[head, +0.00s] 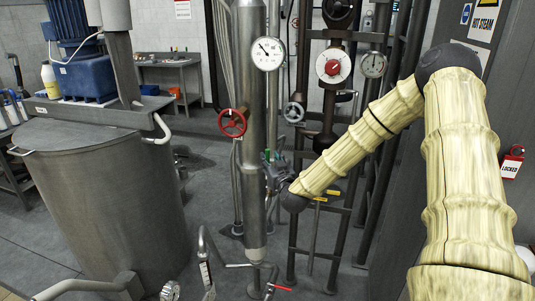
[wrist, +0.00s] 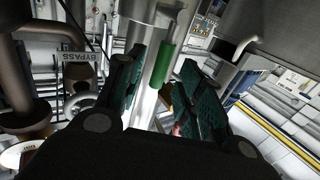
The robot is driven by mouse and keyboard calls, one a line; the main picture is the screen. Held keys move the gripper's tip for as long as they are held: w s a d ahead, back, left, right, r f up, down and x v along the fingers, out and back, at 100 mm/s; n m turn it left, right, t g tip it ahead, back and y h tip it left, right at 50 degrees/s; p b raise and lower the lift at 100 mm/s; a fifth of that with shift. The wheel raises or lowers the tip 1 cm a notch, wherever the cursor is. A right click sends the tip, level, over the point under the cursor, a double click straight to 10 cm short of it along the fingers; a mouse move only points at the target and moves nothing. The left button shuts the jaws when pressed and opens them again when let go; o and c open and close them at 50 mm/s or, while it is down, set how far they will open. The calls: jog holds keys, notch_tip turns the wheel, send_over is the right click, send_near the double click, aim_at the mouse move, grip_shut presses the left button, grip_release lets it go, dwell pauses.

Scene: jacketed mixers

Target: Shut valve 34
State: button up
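No label reading 34 is legible, so I cannot tell for certain which valve is valve 34. In the wrist view a green lever handle (wrist: 164,63) hangs beside a bright steel pipe (wrist: 147,108), between the fingers of my gripper (wrist: 164,78). The green-padded fingers are apart, and gaps show on both sides of the handle. In the head view my gripper (head: 272,168) is small, beside the tall steel column (head: 252,205), and its grasp area is partly hidden there.
A red handwheel (head: 232,122) and a grey handwheel (head: 294,112) are close by. A red-handled lever (head: 280,287) is low in front. A jacketed mixer (head: 100,205) stands left. Dark upright pipes (head: 300,215) stand by my arm. A BYPASS sign (wrist: 76,58) shows in the wrist view.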

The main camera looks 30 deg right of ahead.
aim_at(268, 157)
jog(key=shift+p+x, duration=0.55)
jog(key=shift+x, duration=1.3)
grip_shut()
